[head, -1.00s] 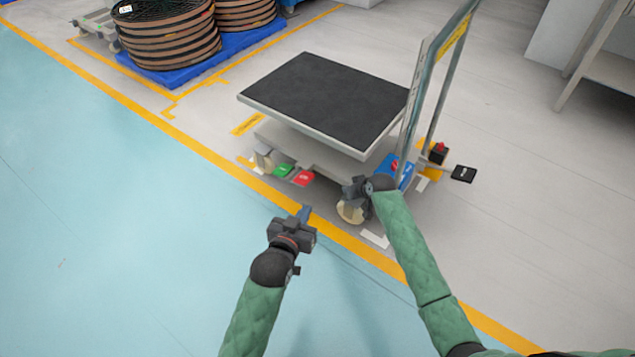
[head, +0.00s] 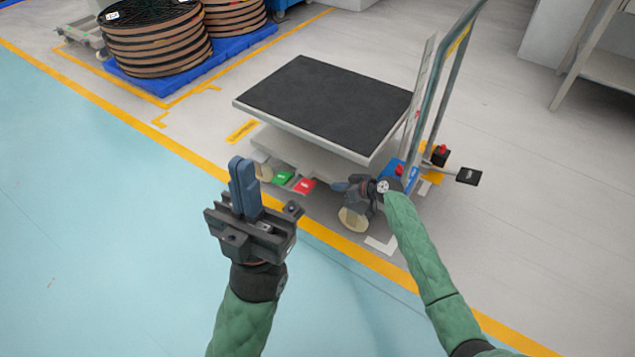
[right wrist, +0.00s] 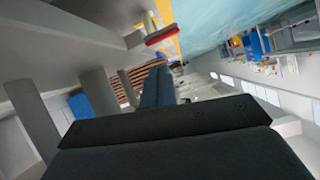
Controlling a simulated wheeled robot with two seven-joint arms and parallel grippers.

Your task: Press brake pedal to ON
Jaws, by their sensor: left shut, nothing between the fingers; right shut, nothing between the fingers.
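The lift cart has a green pedal (head: 284,177) and a red pedal (head: 304,185) side by side, low on its near long side. Their labels are too small to read. My right gripper (head: 341,186) is shut and empty, beside the cart's near caster, its fingers pointing left. It is to the right of the red pedal with a gap between. The right wrist view shows my shut fingers (right wrist: 157,85) and a red-edged piece beyond them, which looks like the red pedal (right wrist: 163,34). My left gripper (head: 243,187) is raised, shut and empty, to the left of the pedals.
The cart's dark platform (head: 325,105) overhangs the pedals. A pale caster (head: 353,219) stands close below my right gripper. A black foot pedal (head: 468,176) sticks out at the right. Wire spools (head: 155,40) stand on a blue pallet at the back left. The blue floor is clear.

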